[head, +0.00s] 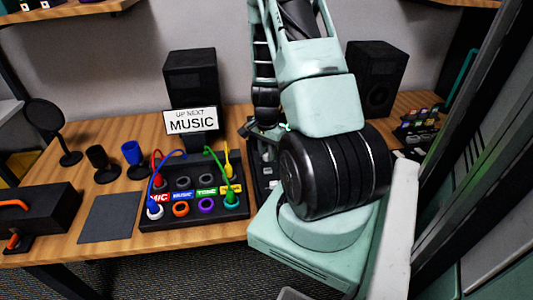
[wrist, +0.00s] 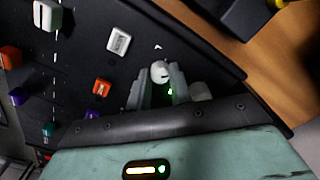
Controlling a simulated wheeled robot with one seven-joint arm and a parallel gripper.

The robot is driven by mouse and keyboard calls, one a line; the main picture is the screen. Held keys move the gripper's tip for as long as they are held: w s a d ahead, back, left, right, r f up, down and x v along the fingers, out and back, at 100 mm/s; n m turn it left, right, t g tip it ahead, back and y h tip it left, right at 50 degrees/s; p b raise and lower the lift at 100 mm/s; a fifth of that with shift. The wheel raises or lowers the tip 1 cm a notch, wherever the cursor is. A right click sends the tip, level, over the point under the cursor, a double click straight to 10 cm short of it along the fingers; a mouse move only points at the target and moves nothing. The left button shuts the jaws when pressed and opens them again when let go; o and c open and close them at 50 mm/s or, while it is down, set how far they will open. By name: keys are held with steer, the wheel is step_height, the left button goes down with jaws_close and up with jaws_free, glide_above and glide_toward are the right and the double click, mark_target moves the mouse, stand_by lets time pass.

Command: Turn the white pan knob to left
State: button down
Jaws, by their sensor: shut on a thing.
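The white pan knob (wrist: 159,71) is a small round knob with a dark mark on its face. It sits on a black control panel (wrist: 75,65) in the wrist view. My gripper (wrist: 158,84) has its two pale fingers on either side of this knob and is shut on it. A small green light shows between the fingers. In the head view my arm hides the gripper and the knob; only a sliver of dark equipment (head: 266,178) shows beside the arm.
In the head view, a cable patch box (head: 193,216) and a MUSIC sign (head: 191,122) stand left of my arm.

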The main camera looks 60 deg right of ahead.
mark_target(266, 155)
steer(key=n, duration=0.4)
steer(key=shift+n, duration=0.3)
steer(key=n, duration=0.4)
steer(key=shift+n, duration=0.4)
steer(key=c, duration=1.3)
jaws_free()
steer(key=shift+o, duration=0.2)
steer(key=shift+r, duration=0.1)
step_height(266, 155, up, 17)
steer(key=shift+r, duration=0.15)
steer(key=shift+w+a, duration=0.1)
